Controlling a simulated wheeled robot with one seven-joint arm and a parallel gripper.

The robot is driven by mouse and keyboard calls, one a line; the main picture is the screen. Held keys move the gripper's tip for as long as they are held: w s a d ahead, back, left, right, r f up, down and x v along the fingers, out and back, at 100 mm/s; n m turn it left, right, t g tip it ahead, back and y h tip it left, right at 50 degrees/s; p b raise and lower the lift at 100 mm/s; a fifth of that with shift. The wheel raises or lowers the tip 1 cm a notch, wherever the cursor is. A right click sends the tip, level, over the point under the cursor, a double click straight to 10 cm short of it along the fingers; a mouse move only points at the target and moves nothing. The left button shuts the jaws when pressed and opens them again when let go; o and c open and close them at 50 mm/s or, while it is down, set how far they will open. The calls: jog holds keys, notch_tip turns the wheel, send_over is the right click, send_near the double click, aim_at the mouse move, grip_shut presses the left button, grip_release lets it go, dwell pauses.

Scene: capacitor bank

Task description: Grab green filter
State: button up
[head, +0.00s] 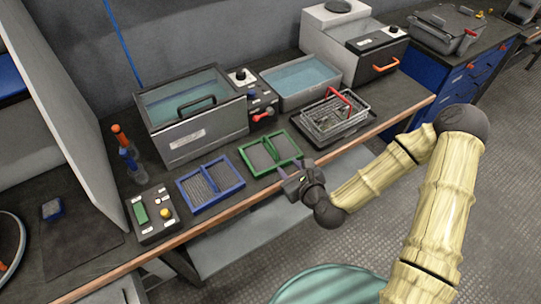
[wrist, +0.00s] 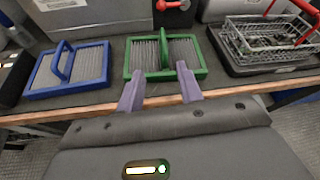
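The green filter (head: 253,163) is a green rectangular frame with grey mesh and a raised green handle across its middle. It lies flat on the dark bench top, close to the wooden front edge. It also shows ahead of my gripper in the wrist view (wrist: 146,59). My gripper (wrist: 160,84) has two purple fingers, spread apart and empty. No contact with the filter is visible. In the head view my gripper (head: 290,170) is at the bench's front edge, by the filter's near right corner.
A blue filter (head: 193,193) lies left of the green one. A wire basket with a red handle (head: 333,117) stands right on a dark tray. Behind are a lidded grey tank (head: 185,135) and an open water basin (head: 283,93). A button box (head: 152,216) sits left.

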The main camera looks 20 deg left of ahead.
dwell(0.3)
jog(key=b, duration=0.4)
send_near(271, 145)
jog(key=x, duration=0.5)
jog(key=shift+a+f, duration=0.1)
jog(key=shift+a, duration=0.4)
jog(key=shift+w+a, duration=0.1)
jog(key=shift+w, duration=0.1)
jog(key=shift+w+f, duration=0.1)
jog(key=shift+d+p+x, duration=0.25)
jog(key=shift+p+x, duration=0.1)
jog(key=shift+x, duration=2.15)
jog(key=shift+w+f, duration=0.1)
jog(key=shift+w, duration=0.05)
grip_shut()
